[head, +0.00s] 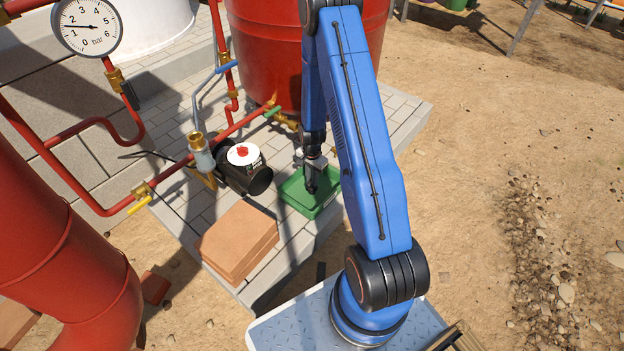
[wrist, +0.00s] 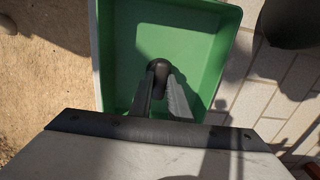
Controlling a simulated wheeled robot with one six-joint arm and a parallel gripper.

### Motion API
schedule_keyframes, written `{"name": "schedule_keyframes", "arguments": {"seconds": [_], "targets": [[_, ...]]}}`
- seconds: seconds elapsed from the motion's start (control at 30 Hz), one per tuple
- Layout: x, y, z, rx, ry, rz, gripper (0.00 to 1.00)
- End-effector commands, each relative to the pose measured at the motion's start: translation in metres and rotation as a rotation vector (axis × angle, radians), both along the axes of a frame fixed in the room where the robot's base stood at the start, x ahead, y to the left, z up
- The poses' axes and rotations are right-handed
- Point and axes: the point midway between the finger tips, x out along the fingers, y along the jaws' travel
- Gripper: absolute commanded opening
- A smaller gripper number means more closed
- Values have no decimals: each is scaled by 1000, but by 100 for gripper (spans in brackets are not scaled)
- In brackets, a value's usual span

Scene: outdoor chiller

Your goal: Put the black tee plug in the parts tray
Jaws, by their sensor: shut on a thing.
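The green parts tray (head: 298,203) sits on the grey paving beside the black pump, and it also fills the middle of the wrist view (wrist: 125,50). My gripper (head: 311,188) points down over the tray. In the wrist view its two fingers (wrist: 160,85) are shut on the black tee plug (wrist: 158,68), a small dark rounded piece at the fingertips. The plug is over the tray's inside; I cannot tell whether it touches the floor of the tray. In the head view the plug is too dark and small to tell from the fingers.
A black pump (head: 235,178) with a white and red top stands left of the tray. Orange bricks (head: 238,240) are stacked at the front left. A red tank (head: 285,60) stands behind, with red pipes (head: 75,130) and a gauge (head: 88,25) at left. Sandy ground to the right is open.

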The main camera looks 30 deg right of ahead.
Motion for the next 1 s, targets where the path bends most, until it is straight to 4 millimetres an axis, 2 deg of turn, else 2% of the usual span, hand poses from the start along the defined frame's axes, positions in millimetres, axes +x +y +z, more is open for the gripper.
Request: {"name": "schedule_keyframes", "arguments": {"seconds": [0.3,0.33,0.4,0.77,1.0], "targets": [[0,0,-2,0,0,0,0],[0,0,-2,0,0,0,21],[0,0,-2,0,0,0,35],[0,0,1,0,-1,0,35],[1,0,27,-1,-4,0,35]]}}
